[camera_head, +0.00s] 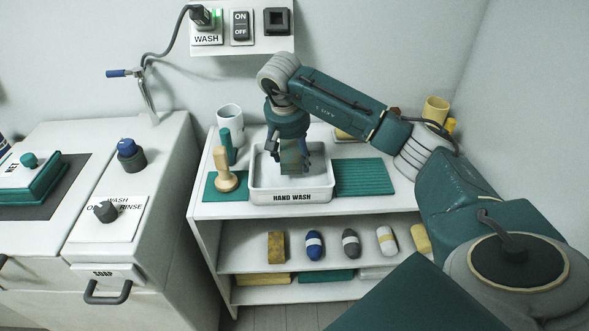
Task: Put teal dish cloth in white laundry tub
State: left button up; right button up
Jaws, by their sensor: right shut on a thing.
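The white tub (260,194), labelled HAND WASH, stands on top of the white shelf unit. My right gripper (290,163) points down over the tub and is shut on a small folded dull teal-green piece, which looks like the teal dish cloth (293,160). The cloth hangs between the fingers, within the tub's outline; I cannot tell whether it touches the tub's floor. The fingers partly hide the cloth. My left gripper is out of view.
A ribbed teal mat (364,177) lies right of the tub. A wooden-handled brush (224,170), a teal bottle (226,146) and a white mug (230,118) stand to its left. Rolled cloths (350,243) sit on the shelf below. A wall panel (240,28) is above.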

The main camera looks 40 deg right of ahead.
aim_at(296, 179)
notch_tip(296, 179, down, 7)
jog(key=shift+a+r+p, duration=0.1)
jog(key=shift+r+p, duration=0.1)
jog(key=shift+p, duration=0.25)
jog(key=shift+f, duration=0.2)
jog(key=o, duration=1.2)
jog(key=shift+r, duration=0.1)
